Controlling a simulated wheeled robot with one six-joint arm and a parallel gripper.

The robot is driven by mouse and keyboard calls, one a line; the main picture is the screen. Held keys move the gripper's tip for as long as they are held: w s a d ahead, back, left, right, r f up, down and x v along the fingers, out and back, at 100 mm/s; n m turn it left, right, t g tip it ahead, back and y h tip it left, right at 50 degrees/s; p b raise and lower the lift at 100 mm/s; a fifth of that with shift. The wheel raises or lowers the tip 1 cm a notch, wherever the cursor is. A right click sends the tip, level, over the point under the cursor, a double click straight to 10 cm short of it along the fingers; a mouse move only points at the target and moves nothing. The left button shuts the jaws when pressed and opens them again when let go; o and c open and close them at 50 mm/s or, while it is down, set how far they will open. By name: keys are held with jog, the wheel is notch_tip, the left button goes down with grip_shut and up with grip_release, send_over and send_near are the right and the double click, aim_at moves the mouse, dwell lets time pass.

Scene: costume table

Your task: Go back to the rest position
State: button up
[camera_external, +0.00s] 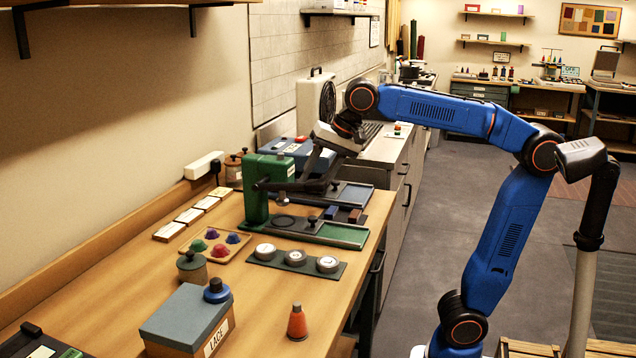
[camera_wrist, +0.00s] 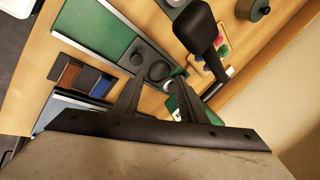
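My gripper (camera_external: 312,176) hangs from my bent blue arm over the work table, close to the green hand press (camera_external: 257,190) and its black lever. In the wrist view my gripper (camera_wrist: 159,84) shows two dark fingers standing apart, with nothing held between them. The press's black lever knob (camera_wrist: 194,26) looms large just beyond the fingertips, to the right. In the outside view the fingers overlap the lever area, and I cannot tell whether they touch it.
A green-topped tray (camera_external: 341,234) lies beside the press. A board with white round pieces (camera_external: 296,257), a grey-lidded box (camera_external: 186,318) and an orange cone-shaped bottle (camera_external: 297,322) stand nearer. A blue box (camera_external: 299,151) is behind. Floor (camera_external: 430,215) right of the table is clear.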

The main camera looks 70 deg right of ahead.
jog(key=s+d+f+g+h, duration=0.1)
jog(key=s+d+f, duration=0.35)
jog(key=s, duration=0.35)
jog(key=s+d+f+g, duration=0.1)
jog(key=s+d+f, duration=0.3)
jog(key=s+f, duration=0.3)
jog(key=s+d+f+g+h, duration=0.1)
jog(key=s+d+f, duration=0.3)
jog(key=s, duration=0.5)
notch_tip(320, 180, down, 14)
jog(key=w+a+n+t, duration=0.1)
jog(key=n+t, duration=0.1)
jog(key=n, duration=0.9)
jog(key=shift+t+y, duration=0.3)
